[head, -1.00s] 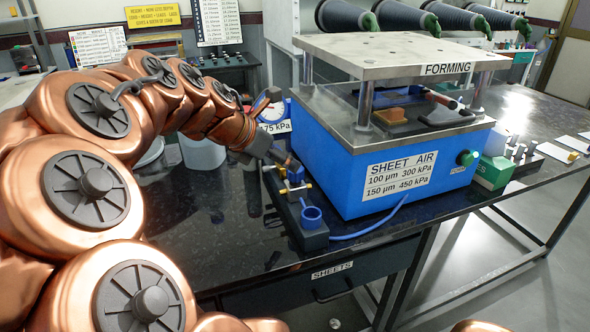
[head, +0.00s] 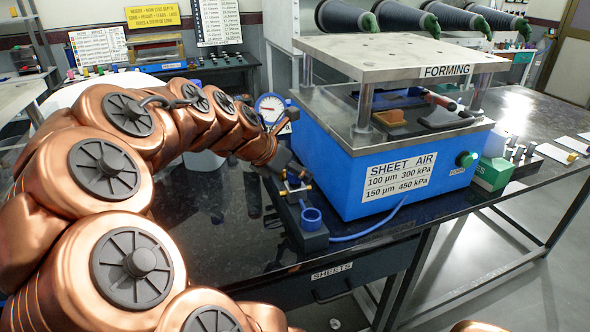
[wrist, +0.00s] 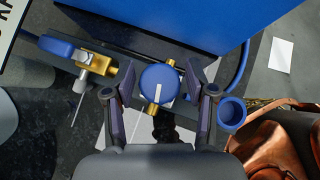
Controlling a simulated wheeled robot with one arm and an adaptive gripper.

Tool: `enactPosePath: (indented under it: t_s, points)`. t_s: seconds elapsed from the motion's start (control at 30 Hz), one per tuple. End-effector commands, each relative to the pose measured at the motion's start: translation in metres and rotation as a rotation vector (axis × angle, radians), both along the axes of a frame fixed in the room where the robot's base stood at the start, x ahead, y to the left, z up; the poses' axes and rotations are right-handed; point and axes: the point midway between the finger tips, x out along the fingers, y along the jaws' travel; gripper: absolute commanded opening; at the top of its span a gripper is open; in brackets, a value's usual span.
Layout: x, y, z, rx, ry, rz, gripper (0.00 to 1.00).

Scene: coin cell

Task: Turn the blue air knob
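The blue air knob (wrist: 159,84) is a round cap with a white pointer line, set on a brass fitting. In the wrist view its line runs nearly straight up and down. My gripper (wrist: 153,80) is open, with one dark finger on each side of the knob. In the head view my gripper (head: 291,172) is at the valve block (head: 312,240) beside the blue forming press, and mostly hides the knob.
A blue-handled brass valve (wrist: 75,52) sits left of the knob in the wrist view, and a blue cup (wrist: 232,112) sits to the right. The blue press (head: 340,170) stands close behind. A round gauge (head: 270,108) is beside the arm. A blue hose (head: 365,232) runs along the table.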

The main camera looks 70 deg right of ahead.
Motion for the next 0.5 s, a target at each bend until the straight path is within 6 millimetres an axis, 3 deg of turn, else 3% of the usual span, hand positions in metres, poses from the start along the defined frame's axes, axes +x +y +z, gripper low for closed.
enactPosePath:
  t_s: [0.07, 0.4, 0.5]
  points:
    - [0.0, 0.0001, 0.0001, 0.0, 0.0, 0.0, 0.44]
    - [-0.0001, 0.0002, 0.0001, 0.0, 0.0, 0.0, 0.09]
    - [0.0, 0.0018, 0.0002, 0.0, 0.001, -0.001, 0.08]
